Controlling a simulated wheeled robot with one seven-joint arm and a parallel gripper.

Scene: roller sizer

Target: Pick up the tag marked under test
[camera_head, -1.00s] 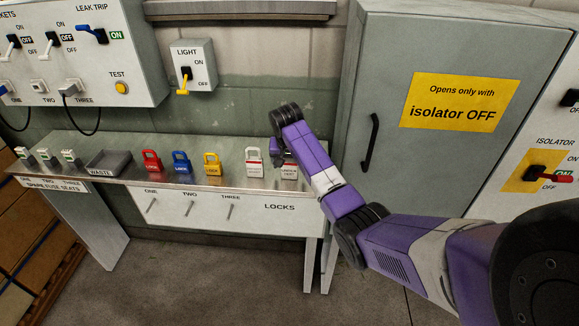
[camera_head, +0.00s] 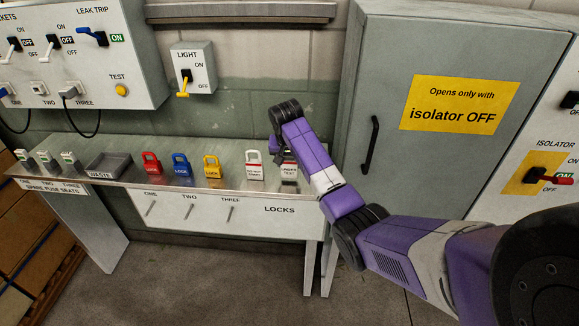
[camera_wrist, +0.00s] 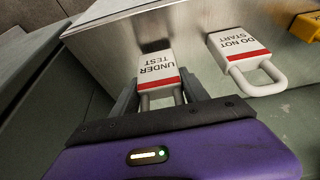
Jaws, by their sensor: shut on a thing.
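In the head view my gripper (camera_head: 280,150) is mostly hidden by my own wrist. I cannot tell whether the tag is clear of the bench.
A do not start tag (camera_head: 254,166) stands close on the left. Yellow (camera_head: 212,167), blue (camera_head: 181,164) and red (camera_head: 151,163) locks and a waste tray (camera_head: 112,163) are farther left. A grey cabinet (camera_head: 400,60) stands close on the right.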

